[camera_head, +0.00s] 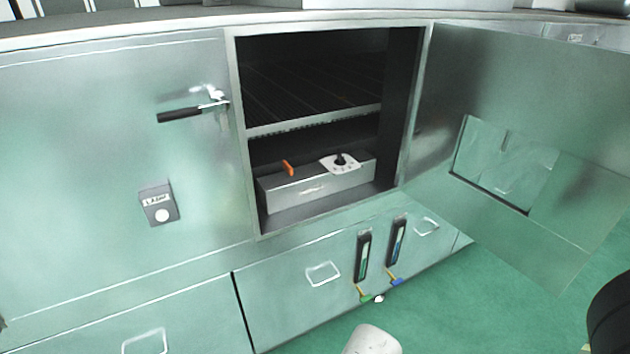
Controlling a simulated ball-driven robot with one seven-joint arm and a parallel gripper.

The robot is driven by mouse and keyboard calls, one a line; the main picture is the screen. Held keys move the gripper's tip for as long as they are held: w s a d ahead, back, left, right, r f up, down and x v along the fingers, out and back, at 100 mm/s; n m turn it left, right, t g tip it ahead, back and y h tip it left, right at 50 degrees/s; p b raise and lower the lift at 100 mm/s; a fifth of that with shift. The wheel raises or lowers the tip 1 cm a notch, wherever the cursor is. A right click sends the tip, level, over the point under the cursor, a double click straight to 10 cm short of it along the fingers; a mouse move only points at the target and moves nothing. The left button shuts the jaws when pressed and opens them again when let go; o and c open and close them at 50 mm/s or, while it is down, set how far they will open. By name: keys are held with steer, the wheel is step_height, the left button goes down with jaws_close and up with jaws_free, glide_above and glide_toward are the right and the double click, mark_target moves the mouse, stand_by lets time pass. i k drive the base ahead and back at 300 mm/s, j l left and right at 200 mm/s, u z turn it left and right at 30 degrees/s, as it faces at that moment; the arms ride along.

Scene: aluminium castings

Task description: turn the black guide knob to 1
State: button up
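The black guide knob (340,159) stands on a white dial plate (329,166) with small marks around it. The marks and the knob's pointing direction are too small to read. The plate is on top of a low grey metal box (318,188) in the lower compartment of an open cabinet. An orange lever (288,168) stands on the same box, left of the knob. My gripper is not in view; only a pale rounded part, possibly of my arm, shows at the bottom edge.
The cabinet door (520,100) stands open at the right. A shelf (315,120) hangs above the box. A black-gripped handle (190,112) and a labelled button box (159,204) are on the left panel. Green and blue levers (364,294) (395,280) stick out below the opening.

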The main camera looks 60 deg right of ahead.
mark_target(340, 161)
steer(key=z, duration=1.25)
